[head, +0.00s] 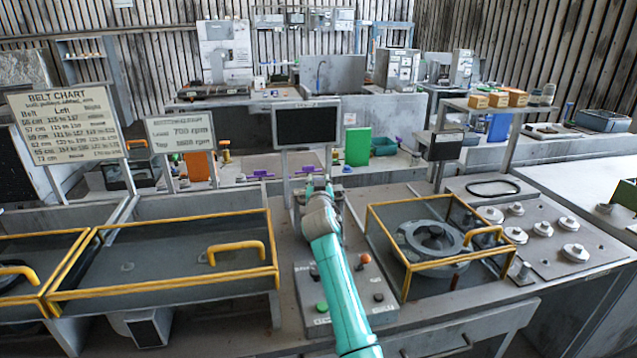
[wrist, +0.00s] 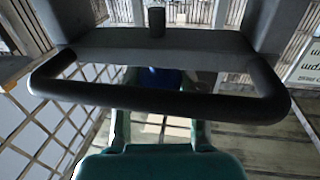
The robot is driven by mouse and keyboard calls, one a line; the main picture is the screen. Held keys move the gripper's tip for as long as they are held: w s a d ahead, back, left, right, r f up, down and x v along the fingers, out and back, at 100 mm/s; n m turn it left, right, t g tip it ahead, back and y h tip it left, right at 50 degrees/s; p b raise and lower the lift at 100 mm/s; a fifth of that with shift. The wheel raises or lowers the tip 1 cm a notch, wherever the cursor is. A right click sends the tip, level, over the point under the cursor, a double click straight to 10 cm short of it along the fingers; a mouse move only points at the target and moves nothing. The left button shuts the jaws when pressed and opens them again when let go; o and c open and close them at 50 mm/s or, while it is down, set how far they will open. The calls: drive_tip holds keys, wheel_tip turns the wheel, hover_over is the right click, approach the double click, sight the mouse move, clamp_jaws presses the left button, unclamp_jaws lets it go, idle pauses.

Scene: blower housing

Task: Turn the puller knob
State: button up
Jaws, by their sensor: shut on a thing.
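My gripper (head: 311,188) is at the end of my teal arm, over the middle bench below the black screen. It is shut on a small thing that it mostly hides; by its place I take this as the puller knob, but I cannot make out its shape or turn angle. In the wrist view a dark rounded bar (wrist: 160,98) crosses the picture in front of a grey plate with a short dark peg (wrist: 156,22). I cannot tell whether these belong to the puller or to my gripper.
A yellow-framed tray (head: 165,287) stands left, and another yellow guard (head: 405,285) surrounds a round grey housing (head: 435,241) at right. The black screen (head: 307,127) stands close behind my gripper. Several metal pulleys (head: 575,252) sit far right.

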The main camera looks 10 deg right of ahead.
drive_tip(key=shift+a+m+g+h, duration=0.1)
drive_tip(key=shift+m+g+h, duration=0.3)
drive_tip(key=shift+m+h, duration=0.85)
drive_tip(key=shift+m+g+h, duration=0.25)
drive_tip(key=shift+g+h, duration=0.05)
drive_tip(key=shift+h, duration=0.65)
drive_tip(key=o, duration=1.2)
drive_tip(key=shift+c, duration=0.2)
drive_tip(key=shift+r, duration=0.1)
wheel_tip(320, 180, up, 10)
drive_tip(key=shift+f, duration=0.1)
